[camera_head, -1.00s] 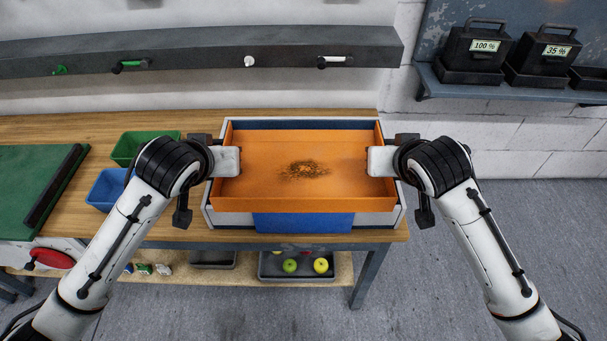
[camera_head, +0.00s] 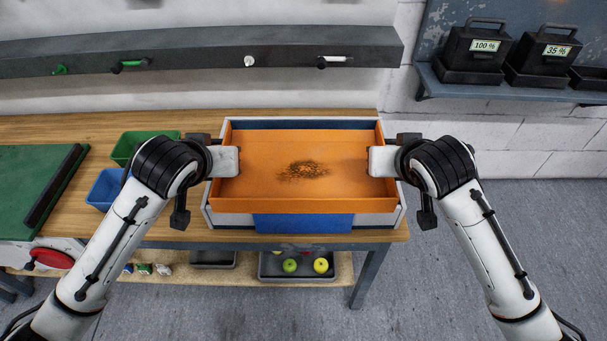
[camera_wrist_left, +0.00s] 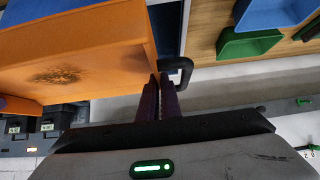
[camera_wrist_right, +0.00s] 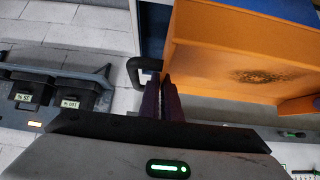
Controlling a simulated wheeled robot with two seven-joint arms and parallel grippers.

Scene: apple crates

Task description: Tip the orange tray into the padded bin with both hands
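The orange tray (camera_head: 250,190) is held above the padded bin (camera_head: 214,219), a pale box with blue lining. The tray's inside shows a dark brown stain and no loose objects. Blue shows behind the tray and below its front edge; most of the bin's inside is hidden.
The bin stands on a wooden bench (camera_head: 60,130). Left of it are a green bin (camera_head: 128,149), a blue bin (camera_head: 105,189) and a green board (camera_head: 30,175). Below, a dark tray (camera_head: 270,270) holds apples. A grey rail (camera_head: 200,48) runs along the wall behind.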

